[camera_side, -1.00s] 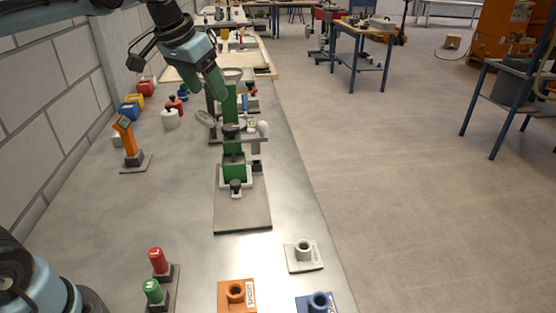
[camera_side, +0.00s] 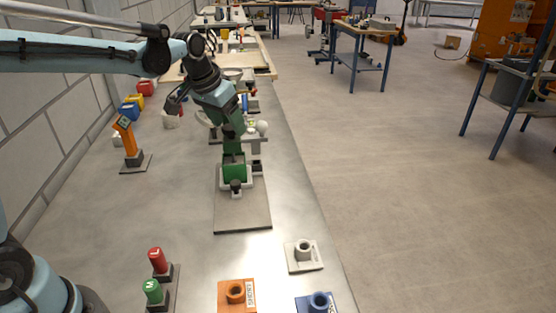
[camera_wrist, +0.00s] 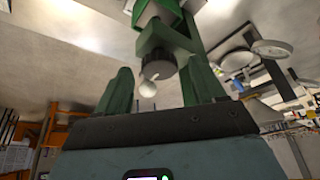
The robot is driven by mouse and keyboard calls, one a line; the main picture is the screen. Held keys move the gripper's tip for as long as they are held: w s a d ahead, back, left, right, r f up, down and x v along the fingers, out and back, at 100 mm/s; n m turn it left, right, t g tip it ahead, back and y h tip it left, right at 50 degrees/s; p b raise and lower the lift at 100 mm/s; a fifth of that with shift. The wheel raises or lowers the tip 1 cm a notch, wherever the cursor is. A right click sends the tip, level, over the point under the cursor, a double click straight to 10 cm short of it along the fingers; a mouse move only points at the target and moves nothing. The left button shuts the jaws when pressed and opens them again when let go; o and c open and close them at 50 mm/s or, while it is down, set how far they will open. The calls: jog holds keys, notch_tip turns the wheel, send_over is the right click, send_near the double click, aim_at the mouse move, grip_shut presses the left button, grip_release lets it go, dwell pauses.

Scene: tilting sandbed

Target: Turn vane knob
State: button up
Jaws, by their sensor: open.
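A green stand rises from a grey base plate (camera_side: 243,218) on the bench in the side view; its lower green box (camera_side: 234,172) shows below my arm. A dark round knob (camera_wrist: 158,66) on a green bracket shows in the wrist view, with a pale round end (camera_wrist: 147,88) under it. I take this for the vane knob. My gripper (camera_wrist: 160,90) is open, one green finger on each side of the knob's line, and I cannot tell whether they touch it. In the side view my gripper (camera_side: 233,132) is in front of the stand's upper part and hides it.
A smaller dark knob (camera_side: 236,187) stands at the foot of the green box. A white ball (camera_side: 262,127) is close right of my gripper. An orange post (camera_side: 127,137) stands left. Red (camera_side: 157,260) and green (camera_side: 152,291) knobs are in front. The bench between is clear.

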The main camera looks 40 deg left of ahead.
jog(key=shift+w+f, duration=0.1)
jog(key=shift+f, duration=0.2)
jog(key=c, duration=1)
jog(key=shift+a+m+h, duration=0.1)
jog(key=shift+m+h, duration=0.2)
jog(key=shift+m, duration=0.4)
jog(key=shift+c, duration=0.3)
jog(key=o, duration=1.1)
jog(key=shift+c, duration=0.2)
jog(key=v, duration=1.2)
